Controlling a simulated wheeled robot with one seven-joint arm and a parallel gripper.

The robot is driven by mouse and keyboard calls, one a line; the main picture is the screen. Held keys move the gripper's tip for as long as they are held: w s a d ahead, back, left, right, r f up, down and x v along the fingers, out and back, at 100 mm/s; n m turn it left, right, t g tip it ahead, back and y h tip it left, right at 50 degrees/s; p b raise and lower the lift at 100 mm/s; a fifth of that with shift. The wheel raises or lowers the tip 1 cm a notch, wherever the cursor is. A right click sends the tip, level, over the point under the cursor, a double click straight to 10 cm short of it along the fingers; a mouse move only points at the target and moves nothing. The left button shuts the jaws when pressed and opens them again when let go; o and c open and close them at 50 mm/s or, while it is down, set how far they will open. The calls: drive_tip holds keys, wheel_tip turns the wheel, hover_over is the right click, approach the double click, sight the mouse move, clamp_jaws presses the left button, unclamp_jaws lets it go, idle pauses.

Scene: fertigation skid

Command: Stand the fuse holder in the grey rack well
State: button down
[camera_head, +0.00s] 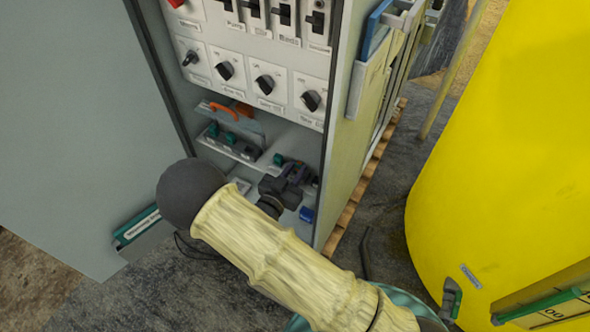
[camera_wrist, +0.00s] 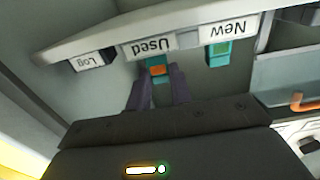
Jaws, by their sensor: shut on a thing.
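My gripper (camera_wrist: 160,82) is shut on the fuse holder (camera_wrist: 157,70), a small teal piece with an orange part, of which only a little shows between the dark purple fingers. In the wrist view it is in front of the label reading "Used", and I cannot tell whether it touches anything. In the head view my gripper (camera_head: 292,172) is at the right side of the cabinet's lower shelves. A dark grey rack (camera_head: 240,149) with teal pieces stands on the shelf to its left. Which well is empty is too small to tell.
Another teal piece (camera_wrist: 218,54) sits by the "New" label (camera_wrist: 229,28). A "Log" label (camera_wrist: 92,60) is on the other side. An orange-handled tool (camera_head: 222,110) lies on the upper shelf. A blue item (camera_head: 306,214) is below my gripper. The cabinet's side wall (camera_head: 338,190) is close on the right.

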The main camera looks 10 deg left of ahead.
drive_tip(key=shift+f, duration=0.3)
drive_tip(key=c, duration=1.2)
unclamp_jaws()
drive_tip(key=p+v, duration=0.3)
drive_tip(key=v, duration=1.4)
drive_tip(key=shift+s+a+f+p, duration=0.1)
drive_tip(key=shift+s+p, duration=0.1)
drive_tip(key=shift+p, duration=0.1)
